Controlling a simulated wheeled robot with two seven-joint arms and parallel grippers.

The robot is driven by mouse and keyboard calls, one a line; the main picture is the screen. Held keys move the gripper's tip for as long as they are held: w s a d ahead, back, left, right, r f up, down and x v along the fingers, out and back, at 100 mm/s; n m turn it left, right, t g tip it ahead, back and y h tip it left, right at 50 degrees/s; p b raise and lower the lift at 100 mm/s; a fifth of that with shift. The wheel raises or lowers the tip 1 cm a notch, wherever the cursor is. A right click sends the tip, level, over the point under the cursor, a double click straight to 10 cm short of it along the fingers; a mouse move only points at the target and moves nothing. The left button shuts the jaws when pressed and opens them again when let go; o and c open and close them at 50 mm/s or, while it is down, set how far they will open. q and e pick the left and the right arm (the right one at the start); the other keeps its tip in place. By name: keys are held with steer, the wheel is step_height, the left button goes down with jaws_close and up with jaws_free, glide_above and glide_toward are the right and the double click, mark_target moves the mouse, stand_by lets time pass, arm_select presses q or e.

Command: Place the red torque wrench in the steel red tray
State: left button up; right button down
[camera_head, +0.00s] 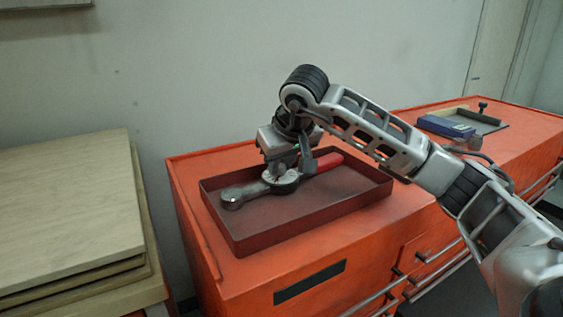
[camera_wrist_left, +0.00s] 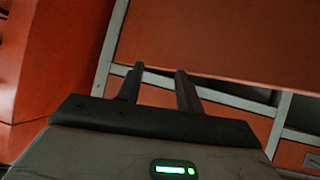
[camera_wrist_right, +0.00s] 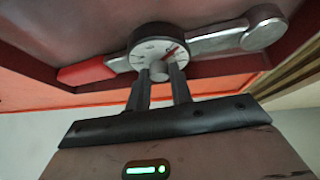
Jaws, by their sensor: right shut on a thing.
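The torque wrench (camera_head: 257,190) has a silver shaft, a round dial and a red handle (camera_head: 325,162). It is inside the outline of the dark red tray (camera_head: 300,222), low over its floor; I cannot tell whether it touches. My right gripper (camera_head: 281,172) is above it, shut on the small knob at the dial. In the right wrist view, my right gripper (camera_wrist_right: 159,74) has its fingertips on either side of that knob, below the wrench's dial (camera_wrist_right: 155,43). In the left wrist view, my left gripper (camera_wrist_left: 160,72) is open and empty, away from the wrench.
The tray stands on an orange cabinet (camera_head: 215,262) with metal drawer handles. A blue box (camera_head: 446,127) and a grey holder lie farther right on the top. Stacked wooden boards (camera_head: 70,205) stand at the left. The wall is close behind.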

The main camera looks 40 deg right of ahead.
steer(key=c, duration=1.3)
jaws_free()
steer(key=shift+o, duration=0.2)
steer(key=shift+s+r, duration=0.1)
steer(key=shift+r, duration=0.05)
steer(key=v, duration=1.1)
steer(key=shift+s+r, duration=0.25)
steer(key=shift+r, duration=0.1)
steer(key=shift+f, duration=0.1)
